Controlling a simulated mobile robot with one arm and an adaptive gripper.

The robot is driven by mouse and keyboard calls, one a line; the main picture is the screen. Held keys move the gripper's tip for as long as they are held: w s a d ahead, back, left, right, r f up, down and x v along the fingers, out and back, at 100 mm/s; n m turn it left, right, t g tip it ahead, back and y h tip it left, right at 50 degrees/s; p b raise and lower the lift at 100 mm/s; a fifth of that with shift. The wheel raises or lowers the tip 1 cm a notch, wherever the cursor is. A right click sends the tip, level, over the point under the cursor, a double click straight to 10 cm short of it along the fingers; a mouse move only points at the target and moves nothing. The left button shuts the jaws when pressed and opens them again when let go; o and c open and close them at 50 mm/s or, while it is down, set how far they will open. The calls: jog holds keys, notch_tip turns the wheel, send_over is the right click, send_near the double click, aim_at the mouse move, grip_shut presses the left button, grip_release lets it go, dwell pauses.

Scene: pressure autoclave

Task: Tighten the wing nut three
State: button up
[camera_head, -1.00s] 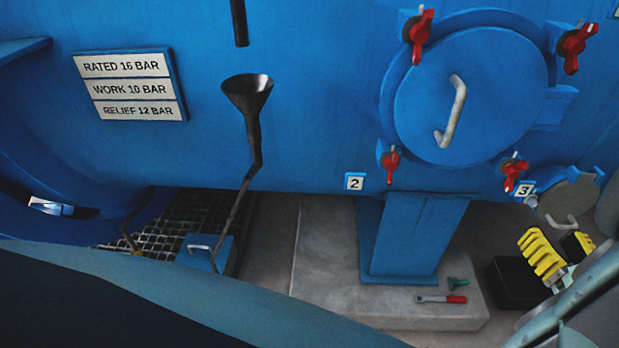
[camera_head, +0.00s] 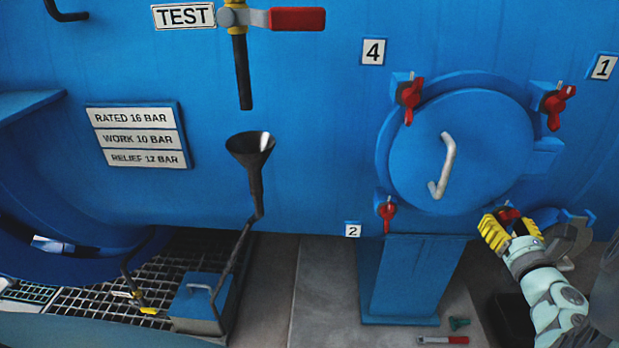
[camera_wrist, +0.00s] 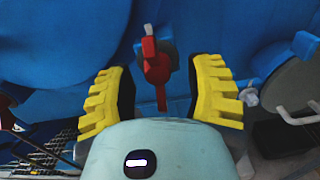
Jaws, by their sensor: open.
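The red wing nut three (camera_head: 508,215) sits at the lower right of the round blue door (camera_head: 460,150), mostly hidden behind my gripper in the head view. The wrist view shows the red wing nut (camera_wrist: 157,68) with one wing pointing up and one down, on a bolt with a grey tip. My gripper (camera_head: 511,228) has yellow ribbed fingers. In the wrist view my gripper (camera_wrist: 160,95) is open, with one finger on each side of the wing nut and a gap on both sides. The number 3 plate is hidden in the head view.
Other red wing nuts are at the door's upper left (camera_head: 411,97), upper right (camera_head: 556,105) and lower left (camera_head: 388,212). A grey round cover (camera_head: 568,240) is close to the right of my gripper. A blue pedestal (camera_head: 408,280) stands below the door.

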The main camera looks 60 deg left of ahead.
jog(key=shift+w+a, duration=0.2)
jog(key=shift+a, duration=0.3)
jog(key=shift+d, duration=0.1)
grip_shut()
